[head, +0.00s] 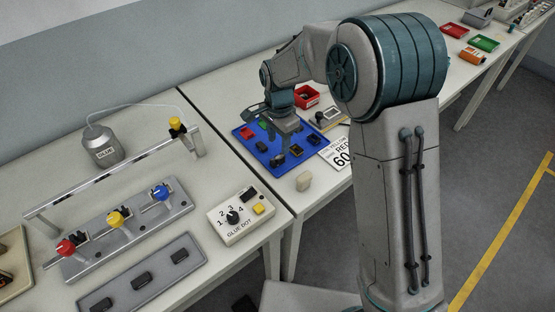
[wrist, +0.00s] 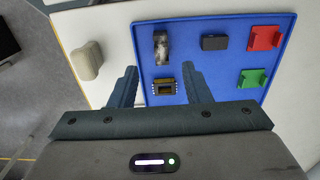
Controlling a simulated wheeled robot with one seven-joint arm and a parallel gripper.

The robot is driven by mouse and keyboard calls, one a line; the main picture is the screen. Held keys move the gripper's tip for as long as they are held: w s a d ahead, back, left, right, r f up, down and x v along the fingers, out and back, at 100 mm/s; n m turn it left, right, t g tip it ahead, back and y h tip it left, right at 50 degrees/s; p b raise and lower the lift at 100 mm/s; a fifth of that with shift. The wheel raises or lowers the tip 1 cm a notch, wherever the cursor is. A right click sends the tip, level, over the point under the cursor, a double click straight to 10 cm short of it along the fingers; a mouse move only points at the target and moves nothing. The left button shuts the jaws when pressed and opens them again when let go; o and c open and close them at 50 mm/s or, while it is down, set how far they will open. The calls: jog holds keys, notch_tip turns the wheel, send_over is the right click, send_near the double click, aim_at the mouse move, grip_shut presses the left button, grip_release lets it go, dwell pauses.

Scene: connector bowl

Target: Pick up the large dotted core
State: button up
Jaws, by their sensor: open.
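My gripper (wrist: 160,73) is open and empty, pointing down over the tray, one finger on each side of the core. I cannot tell its height above it.
The tray also holds a black block (wrist: 214,42), a red part (wrist: 264,38), a green part (wrist: 252,78) and another dark part (head: 313,141). A beige block (wrist: 87,61) stands beside the tray. A red bin (head: 307,96) and a printed card (head: 338,154) are near.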

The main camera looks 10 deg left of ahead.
aim_at(278, 158)
jog(key=shift+a+f+p, duration=0.15)
jog(key=shift+f+p, duration=0.7)
jog(key=shift+f, duration=2.8)
grip_shut()
